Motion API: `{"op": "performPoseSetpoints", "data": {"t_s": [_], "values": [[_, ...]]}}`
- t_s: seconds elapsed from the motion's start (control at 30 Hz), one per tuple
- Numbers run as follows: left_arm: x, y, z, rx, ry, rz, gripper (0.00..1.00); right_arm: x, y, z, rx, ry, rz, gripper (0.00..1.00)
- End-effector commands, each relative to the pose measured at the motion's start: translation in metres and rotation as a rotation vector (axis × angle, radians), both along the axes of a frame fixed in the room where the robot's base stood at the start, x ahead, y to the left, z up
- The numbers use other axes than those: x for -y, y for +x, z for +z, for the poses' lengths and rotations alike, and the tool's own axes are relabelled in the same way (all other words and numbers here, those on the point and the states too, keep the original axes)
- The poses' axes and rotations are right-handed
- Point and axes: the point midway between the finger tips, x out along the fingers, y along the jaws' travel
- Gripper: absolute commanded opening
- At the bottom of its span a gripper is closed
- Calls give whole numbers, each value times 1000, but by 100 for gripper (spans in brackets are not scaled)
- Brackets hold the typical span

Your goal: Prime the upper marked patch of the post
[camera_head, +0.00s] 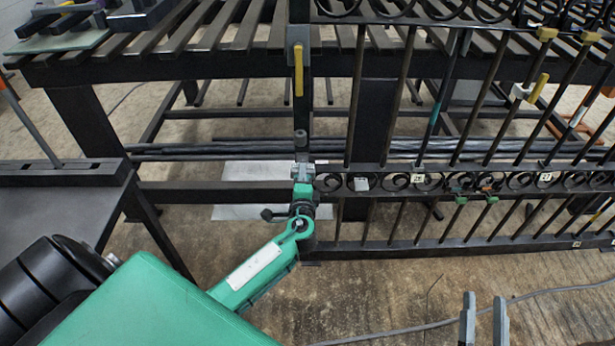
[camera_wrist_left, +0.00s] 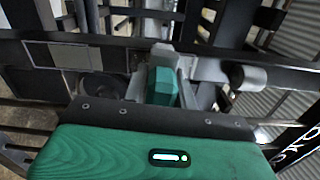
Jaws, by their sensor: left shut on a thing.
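The dark upright post (camera_head: 302,120) stands at the left end of the scrolled gate in the head view. My left gripper (camera_head: 303,172) is in front of the post's lower part, near the scroll rail. In the left wrist view its grey fingers (camera_wrist_left: 163,80) are shut on a teal-green faceted piece (camera_wrist_left: 162,88). I cannot tell whether this piece touches the post. A yellow strip (camera_head: 298,70) with a pale plate is on the post higher up. I cannot make out the marked patch for certain. My right gripper (camera_head: 484,320) is open and empty at the bottom edge.
The gate's scroll rail (camera_head: 440,182) runs right from the post, with small numbered tags and clips. A slatted rack (camera_head: 200,55) stands behind. A dark table (camera_head: 50,205) is at the left. A cable (camera_head: 560,292) lies on the floor in front.

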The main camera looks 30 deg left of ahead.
Motion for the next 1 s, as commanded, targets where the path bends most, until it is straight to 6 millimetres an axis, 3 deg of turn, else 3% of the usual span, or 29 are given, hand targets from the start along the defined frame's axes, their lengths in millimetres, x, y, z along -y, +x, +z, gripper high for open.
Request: {"op": "performPoseSetpoints", "data": {"t_s": [0.2, 0.57, 1.0], "values": [[-18, -9, 1, -1, 3, 3, 9, 0, 0, 2, 0, 0, 0, 36], [-19, -11, 15, 3, 2, 3, 9, 0, 0, 13, 0, 0, 0, 36], [8, 3, 11, 1, -2, 2, 9, 0, 0, 4, 0, 0, 0, 36]]}}
